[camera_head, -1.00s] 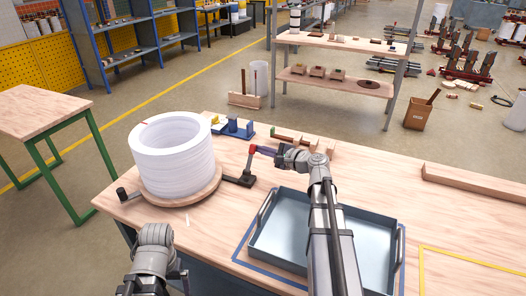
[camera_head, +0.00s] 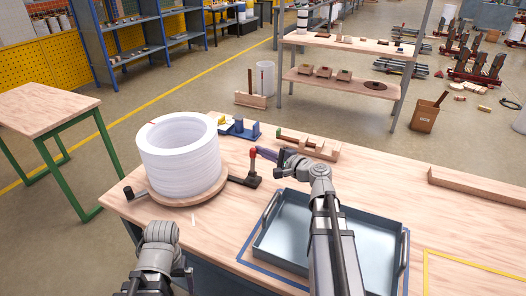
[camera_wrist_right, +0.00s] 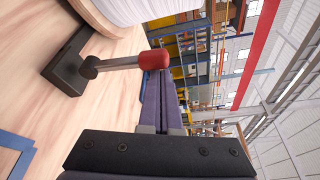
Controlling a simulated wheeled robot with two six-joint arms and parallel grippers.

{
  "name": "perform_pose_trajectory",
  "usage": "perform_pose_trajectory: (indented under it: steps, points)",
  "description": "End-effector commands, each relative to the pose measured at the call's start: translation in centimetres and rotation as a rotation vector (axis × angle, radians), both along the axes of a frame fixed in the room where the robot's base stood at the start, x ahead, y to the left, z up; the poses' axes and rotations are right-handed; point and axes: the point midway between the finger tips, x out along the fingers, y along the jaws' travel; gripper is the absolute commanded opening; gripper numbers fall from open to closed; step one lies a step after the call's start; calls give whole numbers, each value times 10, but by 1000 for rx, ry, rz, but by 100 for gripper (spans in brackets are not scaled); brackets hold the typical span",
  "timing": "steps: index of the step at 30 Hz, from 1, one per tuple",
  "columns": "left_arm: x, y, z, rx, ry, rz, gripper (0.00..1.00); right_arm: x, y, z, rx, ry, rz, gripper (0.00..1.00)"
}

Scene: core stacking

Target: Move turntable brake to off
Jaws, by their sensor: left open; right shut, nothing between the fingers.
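The turntable brake is a dark arm with a lever and red knob (camera_head: 253,153), at the right of the round wooden turntable (camera_head: 222,190). The lever stands nearly upright in the head view. A white ring stack (camera_head: 178,160) sits on the turntable. My right gripper (camera_head: 260,152) is shut and empty, its purple fingertips close to the right side of the red knob. In the right wrist view the knob (camera_wrist_right: 154,60) is beside the shut fingers (camera_wrist_right: 163,95); I cannot tell if they touch. My left gripper (camera_head: 155,284) is open at the bottom left, its fingers mostly hidden.
A blue-grey tray (camera_head: 385,232) lies under my right arm. A blue fixture (camera_head: 240,130) and a wooden block rack (camera_head: 318,147) stand behind the brake. A long wooden beam (camera_head: 470,188) lies at the back right. The table's right part is mostly clear.

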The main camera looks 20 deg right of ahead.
Motion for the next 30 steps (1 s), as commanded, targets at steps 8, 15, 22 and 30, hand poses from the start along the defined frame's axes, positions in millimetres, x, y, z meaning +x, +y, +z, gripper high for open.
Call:
perform_pose_trajectory:
  steps: [8, 15, 22, 30]
  points:
    - [0, 0, 0, 0, 0, 0, 100, -1, 1, 0, 1, 1, 2, 0]
    - [0, 0, 1, 0, 0, 0, 100, -5, 0, 1, 1, 0, 2, 0]
    - [0, 0, 5, 0, 0, 0, 100, -37, -15, 5, 2, 0, -2, 0]
    - [0, 0, 8, 0, 0, 0, 100, -67, -28, 8, 1, 1, -1, 0]
